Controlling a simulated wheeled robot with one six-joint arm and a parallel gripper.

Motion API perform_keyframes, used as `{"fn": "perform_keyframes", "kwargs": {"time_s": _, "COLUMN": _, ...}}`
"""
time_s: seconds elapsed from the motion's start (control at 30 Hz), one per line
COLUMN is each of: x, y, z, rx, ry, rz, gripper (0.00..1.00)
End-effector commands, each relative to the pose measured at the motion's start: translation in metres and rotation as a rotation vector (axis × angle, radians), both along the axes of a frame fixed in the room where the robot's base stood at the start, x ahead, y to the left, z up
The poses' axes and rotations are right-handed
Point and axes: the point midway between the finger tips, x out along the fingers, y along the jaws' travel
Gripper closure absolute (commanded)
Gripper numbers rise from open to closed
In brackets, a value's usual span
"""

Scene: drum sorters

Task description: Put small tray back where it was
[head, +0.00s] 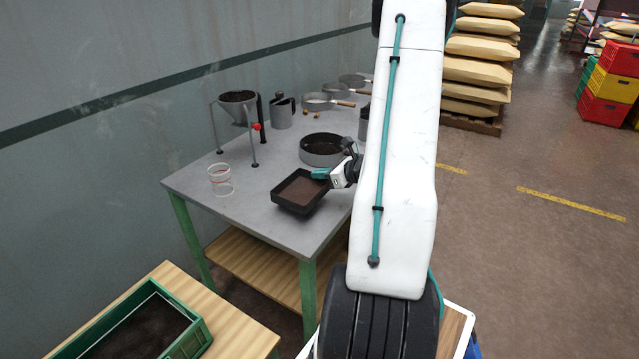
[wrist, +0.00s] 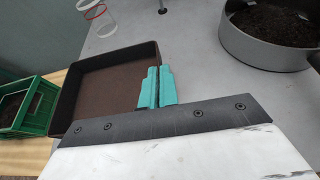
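The small tray (head: 291,207) is black, rectangular and shallow, with a flat brown inside. In the head view it is level at the front part of the grey table; I cannot tell whether it rests on the top or hangs just above it. It also shows in the wrist view (wrist: 70,98), left of centre. My gripper (head: 322,173) is at the tray's right side. In the wrist view its teal fingers (wrist: 157,87) are close together on the tray's right wall, one inside and one outside.
A round pan of dark grains (head: 322,158) stands behind the tray. A clear cup (head: 221,181) stands to its left, near a funnel on a stand (head: 238,110). A green crate (head: 190,343) sits on a lower wooden bench. Pans and a jug (head: 282,114) line the back.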

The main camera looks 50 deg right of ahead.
Motion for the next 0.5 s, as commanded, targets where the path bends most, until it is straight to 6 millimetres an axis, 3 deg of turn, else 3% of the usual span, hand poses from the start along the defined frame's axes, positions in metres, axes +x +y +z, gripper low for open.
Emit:
{"fn": "perform_keyframes", "kwargs": {"time_s": 0.03, "x": 0.007, "y": -0.001, "z": -0.001, "rx": -0.001, "ry": -0.001, "rz": 0.004, "gripper": 1.00}}
{"fn": "perform_keyframes", "kwargs": {"time_s": 0.23, "x": 0.006, "y": -0.002, "z": -0.033, "rx": 0.002, "ry": 0.001, "rz": 0.000, "gripper": 1.00}}
{"fn": "perform_keyframes", "kwargs": {"time_s": 0.5, "x": 0.006, "y": -0.002, "z": -0.036, "rx": -0.001, "ry": 0.000, "rz": 0.000, "gripper": 1.00}}
